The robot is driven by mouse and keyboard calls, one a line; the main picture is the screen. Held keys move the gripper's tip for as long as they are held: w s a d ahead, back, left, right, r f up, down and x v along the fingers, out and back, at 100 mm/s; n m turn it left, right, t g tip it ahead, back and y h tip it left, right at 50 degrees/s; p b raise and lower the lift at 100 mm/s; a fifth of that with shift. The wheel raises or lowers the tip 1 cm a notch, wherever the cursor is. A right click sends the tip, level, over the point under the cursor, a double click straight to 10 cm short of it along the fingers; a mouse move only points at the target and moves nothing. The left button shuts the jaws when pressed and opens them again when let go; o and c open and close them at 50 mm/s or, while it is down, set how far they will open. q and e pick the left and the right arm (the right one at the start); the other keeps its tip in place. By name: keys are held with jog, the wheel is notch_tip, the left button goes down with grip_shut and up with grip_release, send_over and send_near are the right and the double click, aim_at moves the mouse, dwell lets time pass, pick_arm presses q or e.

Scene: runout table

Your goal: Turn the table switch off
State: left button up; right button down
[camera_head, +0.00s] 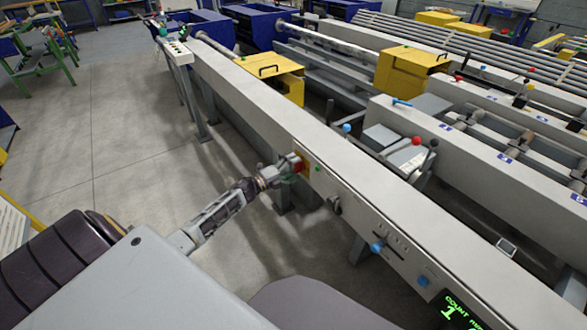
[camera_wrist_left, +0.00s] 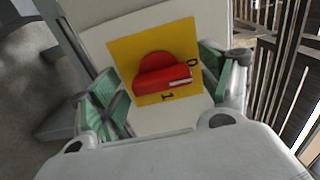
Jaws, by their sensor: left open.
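The table switch (camera_head: 299,167) is a red rotary knob on a yellow plate (camera_head: 306,157), on the side of the long grey table. In the left wrist view the red switch (camera_wrist_left: 162,80) has a raised grip bar with a white mark at its right end. Contact cannot be told. My right gripper is out of view.
A green button (camera_head: 317,169) and a black knob (camera_head: 335,206) sit right of the switch. Blue knobs (camera_head: 377,247) and a green-lit counter display (camera_head: 462,312) are further along. The long grey table (camera_head: 400,215) runs diagonally; open floor (camera_head: 110,130) lies left.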

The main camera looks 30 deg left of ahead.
pick_arm(q)
jog(key=v, duration=1.2)
dwell(0.6)
dwell(0.6)
